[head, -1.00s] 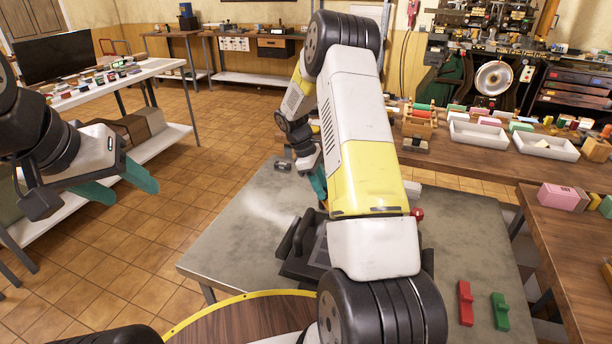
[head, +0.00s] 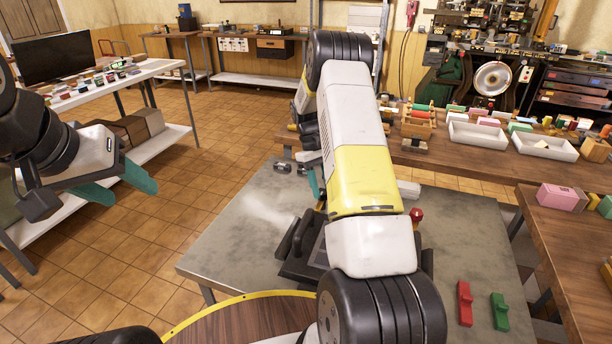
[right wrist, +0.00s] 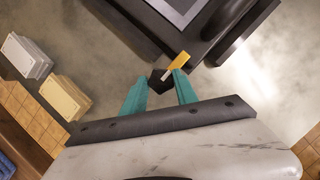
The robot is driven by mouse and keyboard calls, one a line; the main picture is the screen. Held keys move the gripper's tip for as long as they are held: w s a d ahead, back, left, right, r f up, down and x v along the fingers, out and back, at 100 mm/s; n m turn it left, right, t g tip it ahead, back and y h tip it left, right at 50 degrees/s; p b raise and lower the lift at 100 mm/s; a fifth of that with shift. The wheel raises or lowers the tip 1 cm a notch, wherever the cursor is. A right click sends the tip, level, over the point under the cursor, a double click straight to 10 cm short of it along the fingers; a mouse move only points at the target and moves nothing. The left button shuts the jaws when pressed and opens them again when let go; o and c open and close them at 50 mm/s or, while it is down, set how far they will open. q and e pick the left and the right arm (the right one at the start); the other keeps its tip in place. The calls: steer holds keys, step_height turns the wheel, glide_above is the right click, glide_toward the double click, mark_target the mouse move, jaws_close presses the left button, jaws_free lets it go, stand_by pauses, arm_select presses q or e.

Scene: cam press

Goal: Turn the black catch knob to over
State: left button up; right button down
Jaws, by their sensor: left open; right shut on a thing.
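The black catch knob (right wrist: 157,82) has a yellow-orange pointer (right wrist: 178,62) and sits beside the edge of the dark press in the right wrist view. My right gripper (right wrist: 161,83) has its teal fingers on either side of the knob and is shut on it. In the head view, one teal finger of this gripper shows by the press (head: 298,250), and my arm hides the knob and much of the press. My left gripper (head: 122,187) is open and empty at the left, above the floor and away from the table.
The press stands on a grey metal table (head: 230,235). A red ball (head: 417,214) shows right of my arm. A red block (head: 465,303) and a green block (head: 500,312) lie at the front right. Pale blocks (right wrist: 62,97) show in the right wrist view. The table's left part is clear.

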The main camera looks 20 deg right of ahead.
stand_by(0.5)
steer(key=c, duration=0.9)
jaws_free()
steer(key=shift+c, duration=0.2)
steer(key=d+v, duration=0.1)
steer(key=v, duration=0.6)
steer(key=shift+a+r, duration=0.4)
steer(key=shift+a, duration=0.15)
steer(key=shift+w+r, duration=0.1)
steer(key=shift+w, duration=0.05)
steer(key=s+a+r+m+t+y, duration=0.1)
steer(key=s+a+r+t, duration=0.2)
steer(key=s+r, duration=0.5)
steer(key=s+a+r+m+t+y, duration=0.1)
steer(key=s+a+r+t, duration=0.25)
steer(key=r, duration=0.75)
steer(key=s+a+r+t, duration=0.1)
steer(key=s+a+t, duration=0.1)
steer(key=s, duration=0.7)
steer(key=s+a+r+m+t+y, duration=0.1)
steer(key=s+a, duration=0.3)
steer(key=s, duration=0.5)
steer(key=shift+s+a+r+t+y, duration=0.3)
steer(key=shift+s+a+t, duration=0.1)
steer(key=shift+t, duration=0.15)
